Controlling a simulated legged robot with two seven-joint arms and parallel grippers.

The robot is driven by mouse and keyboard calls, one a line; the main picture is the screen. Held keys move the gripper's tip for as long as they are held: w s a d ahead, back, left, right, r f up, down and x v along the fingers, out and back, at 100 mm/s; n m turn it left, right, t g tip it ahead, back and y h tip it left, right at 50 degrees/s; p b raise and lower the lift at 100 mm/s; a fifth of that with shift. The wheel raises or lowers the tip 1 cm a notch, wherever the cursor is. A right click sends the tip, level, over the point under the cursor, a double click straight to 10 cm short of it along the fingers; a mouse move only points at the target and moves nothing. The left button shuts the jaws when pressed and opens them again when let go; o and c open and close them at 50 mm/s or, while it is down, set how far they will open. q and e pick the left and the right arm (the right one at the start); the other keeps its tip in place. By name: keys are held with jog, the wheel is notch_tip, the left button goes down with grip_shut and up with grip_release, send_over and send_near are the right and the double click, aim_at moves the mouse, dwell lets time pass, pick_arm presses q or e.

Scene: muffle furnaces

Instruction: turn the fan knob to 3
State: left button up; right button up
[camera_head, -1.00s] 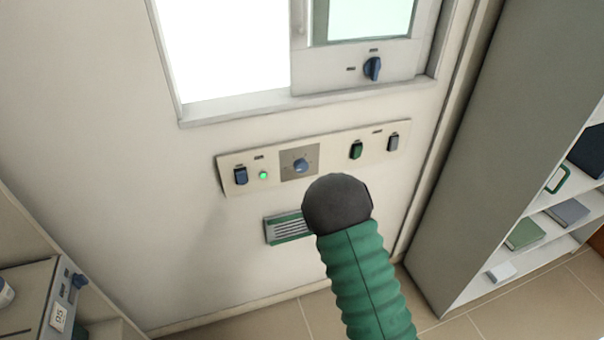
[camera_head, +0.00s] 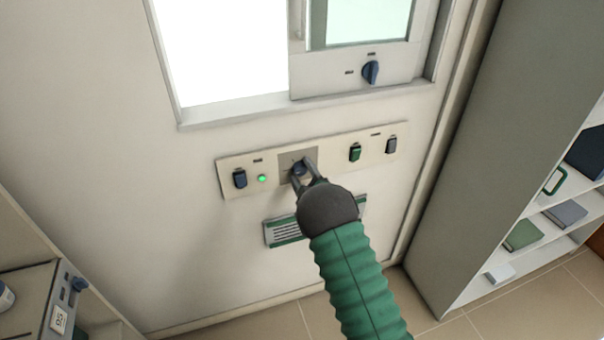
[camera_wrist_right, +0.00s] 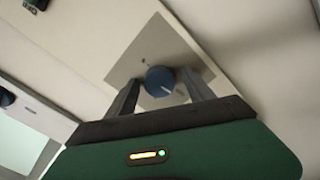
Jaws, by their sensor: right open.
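The fan knob (camera_head: 299,169) is a round blue knob on a grey square plate (camera_head: 285,160) in the middle of the wall panel. It also shows in the right wrist view (camera_wrist_right: 160,81), with a pale pointer mark at its lower right. My right gripper (camera_head: 303,166) is open at the panel, with one finger on each side of the knob. In the right wrist view my right gripper (camera_wrist_right: 162,90) has gaps between the fingers and the knob. My left gripper is not in view.
The panel (camera_head: 330,157) also carries a blue switch (camera_head: 239,179), a lit green lamp (camera_head: 262,178), a green switch (camera_head: 355,152) and a grey switch (camera_head: 391,145). A vent (camera_head: 283,232) is below. Another blue knob (camera_head: 371,72) is above. A shelf unit (camera_head: 500,150) stands at right.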

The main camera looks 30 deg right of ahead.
grip_shut()
dwell(0.4)
